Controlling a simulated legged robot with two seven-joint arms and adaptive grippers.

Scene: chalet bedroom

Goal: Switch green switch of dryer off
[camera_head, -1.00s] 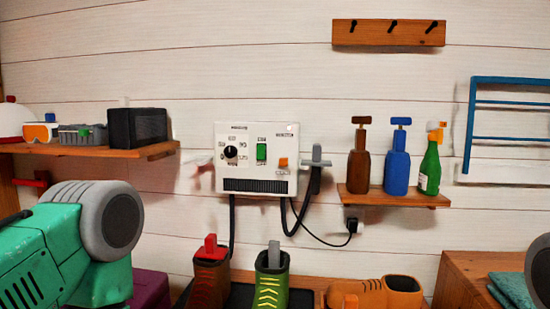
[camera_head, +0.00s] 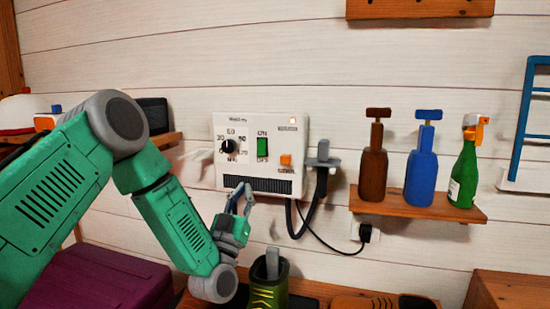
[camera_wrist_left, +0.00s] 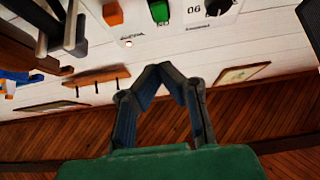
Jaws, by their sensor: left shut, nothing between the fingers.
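The dryer (camera_head: 224,122) is a white box on the wall with a black dial, an orange button and a dark grille. Its green switch (camera_head: 262,147) sits in the middle of the front, between ON and OFF marks. A small light glows at the top right. My left gripper (camera_head: 239,190) is shut and empty, just below and left of the switch, in front of the lower edge of the box. In the left wrist view, the shut fingertips (camera_wrist_left: 160,70) show below the green switch (camera_wrist_left: 159,11) and the orange button (camera_wrist_left: 113,13), apart from both. My right gripper is not in view.
A grey holder (camera_head: 322,160) with a hose sits right of the dryer. A shelf (camera_head: 410,208) with brown, blue and green bottles is further right. A green boot (camera_head: 268,290) stands below. A purple box (camera_head: 95,280) lies lower left.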

